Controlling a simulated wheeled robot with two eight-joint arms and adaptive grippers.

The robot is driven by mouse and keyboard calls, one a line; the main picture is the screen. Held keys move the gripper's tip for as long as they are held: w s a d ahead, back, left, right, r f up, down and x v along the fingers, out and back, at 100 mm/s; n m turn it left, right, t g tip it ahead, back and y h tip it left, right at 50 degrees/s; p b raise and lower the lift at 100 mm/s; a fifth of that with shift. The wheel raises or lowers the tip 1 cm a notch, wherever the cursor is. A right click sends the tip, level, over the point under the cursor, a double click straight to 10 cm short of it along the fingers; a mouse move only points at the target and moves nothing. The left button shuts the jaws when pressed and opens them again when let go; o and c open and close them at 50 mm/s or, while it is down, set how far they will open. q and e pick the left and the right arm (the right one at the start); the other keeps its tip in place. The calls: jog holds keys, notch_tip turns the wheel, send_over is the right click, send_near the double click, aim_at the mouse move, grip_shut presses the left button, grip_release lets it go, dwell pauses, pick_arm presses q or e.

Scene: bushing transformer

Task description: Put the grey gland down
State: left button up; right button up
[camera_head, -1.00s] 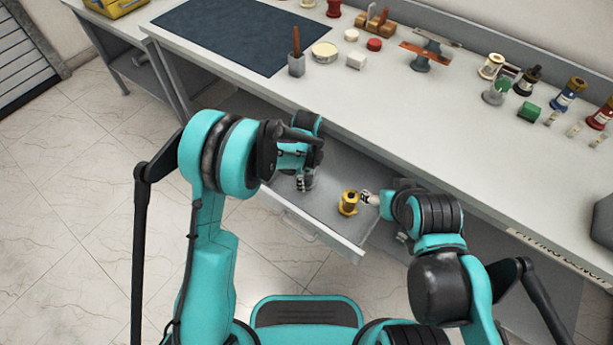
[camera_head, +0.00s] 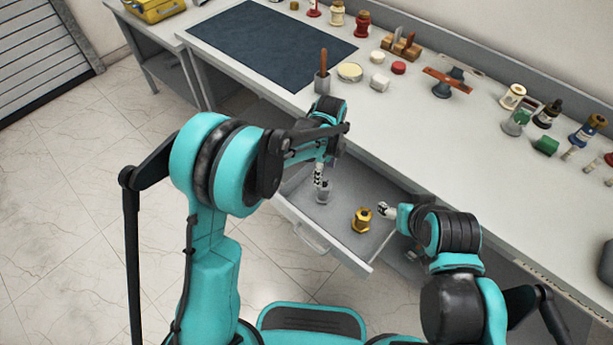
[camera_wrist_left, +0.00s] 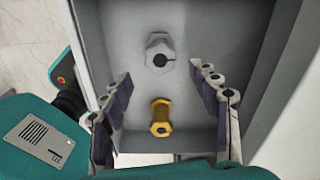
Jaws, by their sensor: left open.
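In the left wrist view the grey gland (camera_wrist_left: 159,50) lies ahead of the spread fingertips of the left gripper (camera_wrist_left: 161,72), with clear gaps on both sides. The left gripper is open and empty.
The drawer has raised walls and a front handle (camera_head: 311,236). The bench above it carries a dark mat (camera_head: 270,45), a grey holder with a brown handle (camera_head: 322,78), and several spools and small parts along the back. Drawer floor around the glands is bare.

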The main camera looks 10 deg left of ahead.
pick_arm(q)
jog(key=s+a+r+n+t, duration=0.5)
jog(key=s+a+r+n, duration=0.75)
jog(key=r+n, duration=0.2)
jog(key=s+a+n+t, duration=0.2)
jog(key=s+a+n, duration=0.3)
jog(key=s+n, duration=0.2)
jog(key=shift+a+r+n, duration=0.15)
jog(key=shift+r+n, duration=0.05)
jog(key=shift+n, duration=0.45)
jog(key=shift+c, duration=0.4)
